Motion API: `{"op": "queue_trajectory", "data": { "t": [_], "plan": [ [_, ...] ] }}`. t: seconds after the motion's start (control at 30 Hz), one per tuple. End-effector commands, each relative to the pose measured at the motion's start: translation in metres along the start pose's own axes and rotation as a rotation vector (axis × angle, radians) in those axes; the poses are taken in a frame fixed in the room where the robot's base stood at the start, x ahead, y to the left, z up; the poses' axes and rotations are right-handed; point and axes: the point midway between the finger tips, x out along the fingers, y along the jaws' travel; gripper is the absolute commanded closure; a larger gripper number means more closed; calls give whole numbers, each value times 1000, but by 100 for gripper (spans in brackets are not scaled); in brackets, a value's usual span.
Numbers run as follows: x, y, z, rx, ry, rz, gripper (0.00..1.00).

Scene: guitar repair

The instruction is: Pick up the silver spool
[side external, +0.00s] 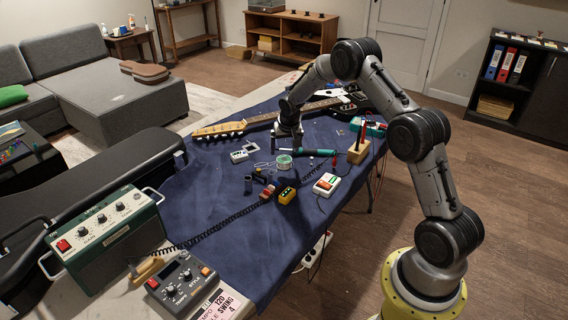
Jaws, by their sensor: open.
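A small round spool (284,163), pale silver with a greenish tint, sits on the dark blue cloth (215,215) near the middle of the table. My gripper (287,146) points down just behind the spool in the side view, with its fingers small and hard to make out. It is open, and nothing shows between its fingers. The spool appears apart from the gripper; the exact height of the fingertips above the cloth is unclear.
A teal-handled tool (318,152) lies close right of the spool. A wooden block (358,152) stands right. A guitar headstock (220,130) lies behind left.

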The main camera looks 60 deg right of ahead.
Motion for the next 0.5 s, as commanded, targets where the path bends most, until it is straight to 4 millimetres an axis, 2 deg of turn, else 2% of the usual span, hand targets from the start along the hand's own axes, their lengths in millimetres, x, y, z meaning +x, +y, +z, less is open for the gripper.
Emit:
{"op": "queue_trajectory", "data": {
  "t": [0.1, 0.27, 0.5],
  "plan": [
    [12, 0, 0, -1, 0, 0, 7],
    [21, 1, 0, -1, 1, 0, 7],
    [55, 4, 0, 0, -1, 1, 7]
  ]
}}
